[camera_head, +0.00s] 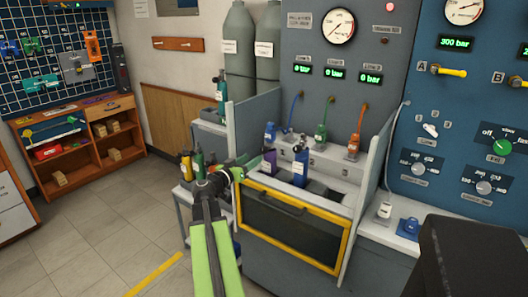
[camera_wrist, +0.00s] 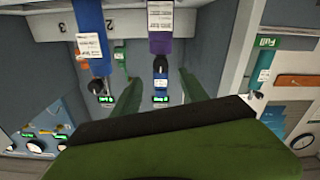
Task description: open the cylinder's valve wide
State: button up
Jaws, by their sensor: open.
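The task's cylinder is not singled out; several small cylinders are in view. In the head view, a purple cylinder (camera_head: 269,160) and a blue cylinder (camera_head: 300,168) stand in the bench bay, their valves too small to read. In the wrist view, picture upside down, the blue cylinder (camera_wrist: 92,45) and purple cylinder (camera_wrist: 159,30) hang from the top edge. My gripper (camera_wrist: 157,76) is open, its two green fingers apart with no object clearly held between them. In the head view, my gripper end (camera_head: 230,174) is left of the bay, near a green cylinder (camera_head: 199,164).
The yellow-framed bench door (camera_head: 292,232) is below the bay, with a grey side panel (camera_head: 372,170) at its right. A yellow-topped cylinder (camera_head: 186,166) stands on a side cart. Three hoses with connectors hang behind the bay.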

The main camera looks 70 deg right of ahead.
aim_at(263, 151)
jog(key=x, duration=0.9)
jog(key=shift+d, duration=0.15)
grip_shut()
